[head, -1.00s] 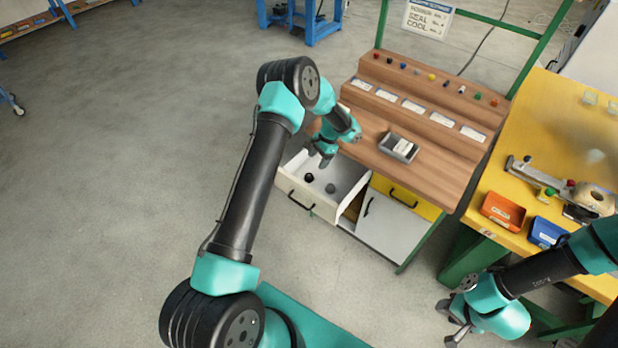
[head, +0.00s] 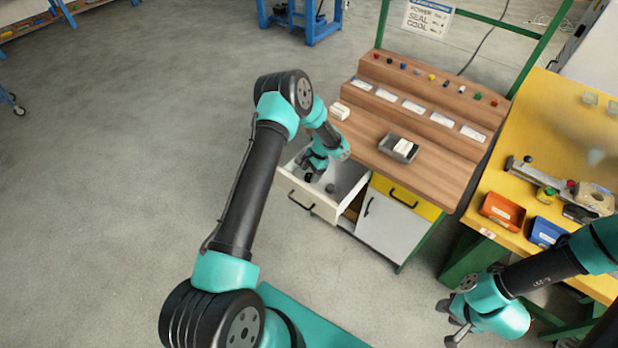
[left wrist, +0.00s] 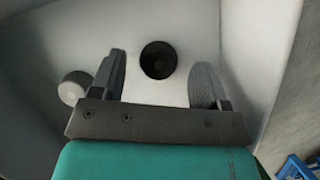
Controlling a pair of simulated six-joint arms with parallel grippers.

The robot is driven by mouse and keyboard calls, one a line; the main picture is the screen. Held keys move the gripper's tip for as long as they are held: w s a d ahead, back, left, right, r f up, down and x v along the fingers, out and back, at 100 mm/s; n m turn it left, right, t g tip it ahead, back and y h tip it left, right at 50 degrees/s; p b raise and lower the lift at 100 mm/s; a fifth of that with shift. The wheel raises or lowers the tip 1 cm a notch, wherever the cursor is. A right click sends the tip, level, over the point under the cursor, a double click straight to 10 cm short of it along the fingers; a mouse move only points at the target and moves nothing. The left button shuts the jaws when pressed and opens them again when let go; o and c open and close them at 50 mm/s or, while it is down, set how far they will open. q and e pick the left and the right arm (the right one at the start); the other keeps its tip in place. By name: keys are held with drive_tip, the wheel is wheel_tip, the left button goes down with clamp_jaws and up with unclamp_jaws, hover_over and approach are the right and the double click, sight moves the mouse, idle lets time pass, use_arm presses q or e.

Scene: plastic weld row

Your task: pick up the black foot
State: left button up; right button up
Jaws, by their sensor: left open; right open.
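The black foot (left wrist: 158,60) is a small dark round piece with a hole, lying in the open white drawer (head: 322,207). In the head view it is mostly hidden by my left gripper (head: 308,172). In the left wrist view it shows between and just beyond the two fingers of the left gripper (left wrist: 160,74), not gripped. A grey foot (left wrist: 75,88) lies outside the fingers, at left in that view; in the head view it is a grey spot (head: 330,188). My right gripper (head: 449,322) is open and empty, low at the right, away from the drawer.
The drawer walls stand close around the left gripper. Above the drawer is a wooden bench top (head: 430,170) with a grey bin (head: 398,148) and a white block (head: 340,111). A yellow table (head: 540,140) with orange (head: 502,210) and blue (head: 546,232) bins stands at right.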

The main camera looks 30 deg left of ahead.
sight(310, 175)
use_arm(q)
drive_tip(key=shift+s+a+f, duration=0.1)
drive_tip(key=shift+s+f, duration=0.1)
drive_tip(key=shift+f, duration=0.35)
drive_tip(key=c, duration=1)
drive_tip(key=shift+o, duration=0.2)
drive_tip(key=shift+r, duration=0.1)
wheel_tip(310, 175, up, 10)
idle(0.6)
drive_tip(key=w+d+r+n, duration=0.1)
drive_tip(key=d+n, duration=0.1)
drive_tip(key=d, duration=0.3)
drive_tip(key=w+d+r+n+h, duration=0.1)
drive_tip(key=d+n, duration=0.1)
drive_tip(key=d, duration=0.4)
drive_tip(key=w+d+r+n+h, duration=0.1)
drive_tip(key=w+d+n, duration=0.1)
drive_tip(key=d, duration=0.4)
drive_tip(key=shift+w+r+g, duration=0.1)
drive_tip(key=shift+r+g, duration=0.2)
drive_tip(key=shift+r, duration=0.1)
